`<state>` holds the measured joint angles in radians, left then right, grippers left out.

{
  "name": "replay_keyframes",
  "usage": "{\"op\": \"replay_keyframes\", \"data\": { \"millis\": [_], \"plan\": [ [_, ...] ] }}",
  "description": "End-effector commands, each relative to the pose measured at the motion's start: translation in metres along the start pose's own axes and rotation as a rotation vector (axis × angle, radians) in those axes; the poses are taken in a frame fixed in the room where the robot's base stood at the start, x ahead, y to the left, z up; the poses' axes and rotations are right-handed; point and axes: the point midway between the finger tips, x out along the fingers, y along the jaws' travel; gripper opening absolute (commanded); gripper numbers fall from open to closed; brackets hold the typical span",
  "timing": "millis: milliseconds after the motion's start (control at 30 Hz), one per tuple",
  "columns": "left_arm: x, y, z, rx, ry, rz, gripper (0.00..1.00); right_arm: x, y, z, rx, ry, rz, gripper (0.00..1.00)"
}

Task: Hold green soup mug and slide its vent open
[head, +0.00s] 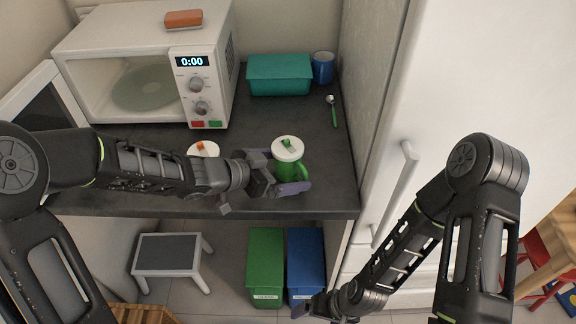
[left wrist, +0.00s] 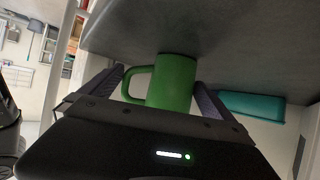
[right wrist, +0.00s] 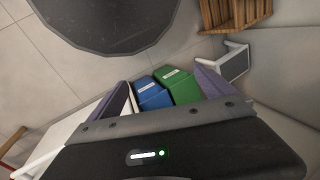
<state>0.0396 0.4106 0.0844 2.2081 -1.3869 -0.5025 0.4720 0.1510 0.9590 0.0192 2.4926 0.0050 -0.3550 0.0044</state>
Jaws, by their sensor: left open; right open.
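The green soup mug (head: 291,166) stands upright on the dark counter near its front edge. It has a white lid (head: 287,148) with a green vent slider (head: 289,143) on top, and its handle is on the right in the head view. My left gripper (head: 281,172) is open with its fingers on either side of the mug. In the left wrist view the mug (left wrist: 172,84) stands between the two spread fingers; whether they touch it I cannot tell. My right gripper (right wrist: 166,90) is open and empty, low in front of the counter, above the floor.
A second white lid with an orange part (head: 201,147) shows behind my left arm. An open microwave (head: 160,60) stands at the left, with an orange-brown block (head: 184,18) on top. A teal box (head: 279,76), a blue mug (head: 323,67) and a green-handled spoon (head: 333,111) are behind. Bins (head: 266,262) stand below.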

Motion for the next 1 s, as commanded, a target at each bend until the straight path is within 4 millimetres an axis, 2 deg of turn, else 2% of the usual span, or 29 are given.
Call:
{"op": "replay_keyframes", "data": {
  "millis": [133,467,767,1000],
  "plan": [
    [0.009,0.0,0.001,0.001,-0.001,0.001,1.0,0.004,0.001,0.0,-0.001,0.001,-0.001,0.94],
    [0.011,0.0,0.0,0.0,-0.001,0.0,1.0,0.003,0.001,0.0,-0.001,0.001,-0.001,0.94],
    [0.011,0.0,0.0,0.0,-0.001,0.0,0.75,0.003,0.001,0.0,-0.001,0.001,-0.001,0.94],
    [0.01,0.0,0.0,0.0,-0.001,-0.001,0.75,-0.003,0.001,-0.01,0.04,0.009,0.005,0.75]
  ]
}}
